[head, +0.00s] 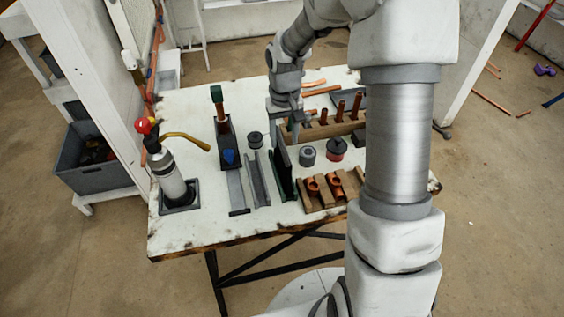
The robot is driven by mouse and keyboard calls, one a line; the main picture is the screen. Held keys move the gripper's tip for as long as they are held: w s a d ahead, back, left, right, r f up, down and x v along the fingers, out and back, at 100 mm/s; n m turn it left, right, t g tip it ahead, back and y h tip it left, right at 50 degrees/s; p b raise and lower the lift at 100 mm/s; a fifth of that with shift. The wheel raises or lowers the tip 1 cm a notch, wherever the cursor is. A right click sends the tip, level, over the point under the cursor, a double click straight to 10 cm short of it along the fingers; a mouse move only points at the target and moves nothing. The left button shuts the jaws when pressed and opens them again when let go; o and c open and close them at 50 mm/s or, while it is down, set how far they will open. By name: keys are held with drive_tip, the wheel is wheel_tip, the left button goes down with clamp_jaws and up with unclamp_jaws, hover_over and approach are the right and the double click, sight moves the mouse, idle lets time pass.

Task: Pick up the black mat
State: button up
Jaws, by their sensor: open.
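A thin dark sheet, which looks like the black mat (281,160), stands on edge in a dark green rack (285,193) near the middle of the workbench. My gripper (294,128) points down at the far end of the mat, close to its upper edge. It is open. I cannot tell from this view whether the fingers straddle the mat or are beside it. The fingertips are small and partly merge with the things behind them.
On the white workbench (200,235), a torch (168,175) stands at left in a black base. Grey channels (237,190) lie left of the rack. A grey tin (307,155) and wooden blocks with copper fittings (322,190) crowd its right. The front left is clear.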

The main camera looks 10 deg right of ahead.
sight(284, 148)
wheel_tip(284, 148, down, 4)
drive_tip(key=shift+f, duration=0.15)
drive_tip(key=f, duration=0.4)
drive_tip(key=shift+s+a+f, duration=0.1)
drive_tip(key=shift+s+a, duration=0.25)
drive_tip(key=shift+a, duration=0.05)
drive_tip(key=shift+f, duration=0.5)
clamp_jaws()
